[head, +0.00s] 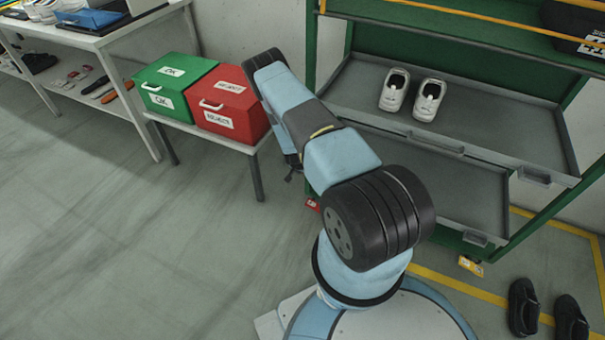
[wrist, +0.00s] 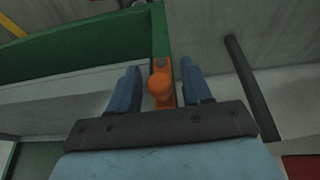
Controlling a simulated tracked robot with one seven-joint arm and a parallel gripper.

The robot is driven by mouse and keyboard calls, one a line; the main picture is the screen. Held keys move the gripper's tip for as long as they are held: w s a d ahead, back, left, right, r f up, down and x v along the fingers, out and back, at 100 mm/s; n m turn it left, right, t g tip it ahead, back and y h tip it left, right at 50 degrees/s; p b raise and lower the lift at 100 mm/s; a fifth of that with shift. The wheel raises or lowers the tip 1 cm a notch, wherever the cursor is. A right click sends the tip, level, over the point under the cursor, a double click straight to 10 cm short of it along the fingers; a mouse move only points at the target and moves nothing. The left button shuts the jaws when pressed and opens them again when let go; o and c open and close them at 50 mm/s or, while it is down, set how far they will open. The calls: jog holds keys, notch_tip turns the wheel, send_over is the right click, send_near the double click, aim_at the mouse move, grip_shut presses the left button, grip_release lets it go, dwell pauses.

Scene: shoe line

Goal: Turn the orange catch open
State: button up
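The orange catch (wrist: 160,86) shows in the wrist view, with a round knob and an upright orange plate behind it, at the end of a green post (wrist: 159,35). My gripper (wrist: 160,80) is open in the wrist view, with one blue finger on each side of the catch. The fingers look apart from the knob; how far the catch lies beyond the fingertips I cannot tell. In the head view my arm hides the catch and my gripper.
A green rack (head: 312,45) with grey trays stands right of my arm, with white shoes (head: 394,90) on the upper tray. A green box (head: 170,88) and a red box (head: 228,100) sit on a low table to the left. Black shoes (head: 523,305) lie on the floor at right.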

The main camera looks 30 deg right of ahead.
jog(key=v, duration=1.3)
jog(key=shift+r, duration=0.35)
